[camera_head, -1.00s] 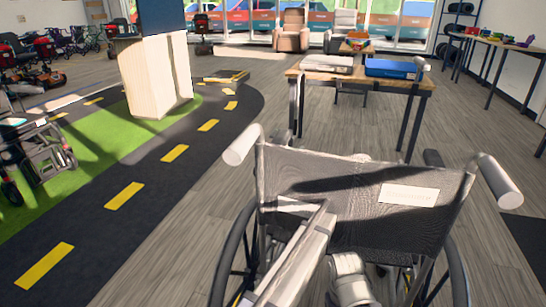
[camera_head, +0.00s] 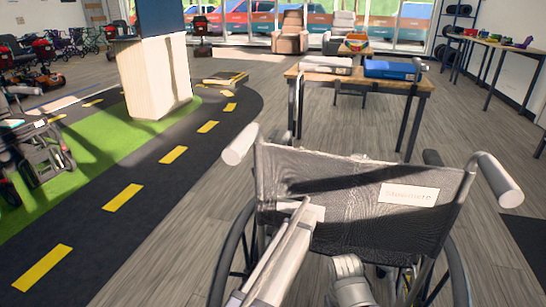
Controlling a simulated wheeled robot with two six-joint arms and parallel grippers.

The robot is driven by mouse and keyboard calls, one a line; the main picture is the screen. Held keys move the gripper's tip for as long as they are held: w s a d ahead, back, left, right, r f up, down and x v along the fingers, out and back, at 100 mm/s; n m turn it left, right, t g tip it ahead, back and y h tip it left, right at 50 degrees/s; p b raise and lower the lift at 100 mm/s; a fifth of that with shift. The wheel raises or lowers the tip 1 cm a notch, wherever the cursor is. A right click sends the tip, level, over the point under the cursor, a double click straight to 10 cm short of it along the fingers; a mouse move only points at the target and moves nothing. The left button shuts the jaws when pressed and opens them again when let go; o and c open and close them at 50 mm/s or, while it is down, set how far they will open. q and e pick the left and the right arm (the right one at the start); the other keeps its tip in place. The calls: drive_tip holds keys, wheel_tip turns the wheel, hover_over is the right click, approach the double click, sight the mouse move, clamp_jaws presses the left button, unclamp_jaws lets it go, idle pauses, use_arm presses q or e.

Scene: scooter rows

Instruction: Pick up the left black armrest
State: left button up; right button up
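A wheelchair with a black fabric backrest (camera_head: 345,215) stands close in front of me, its back towards me. It has a pale left push handle (camera_head: 240,145) and a pale right push handle (camera_head: 499,180). A dark piece beyond the left top corner of the backrest (camera_head: 285,138) may be the left black armrest; most of it is hidden. A dark armrest end (camera_head: 432,158) shows at the right. My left arm's pale end, with my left gripper (camera_head: 308,210), is in front of the backrest; its fingers cannot be made out. My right gripper is not visible; only a rounded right arm link shows low down.
The wheelchair's big wheels (camera_head: 232,255) flank my arms. A pale pillar (camera_head: 155,75) and a scooter or mobility chair (camera_head: 38,155) are at the left.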

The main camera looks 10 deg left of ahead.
use_arm(q)
clamp_jaws()
idle(1.2)
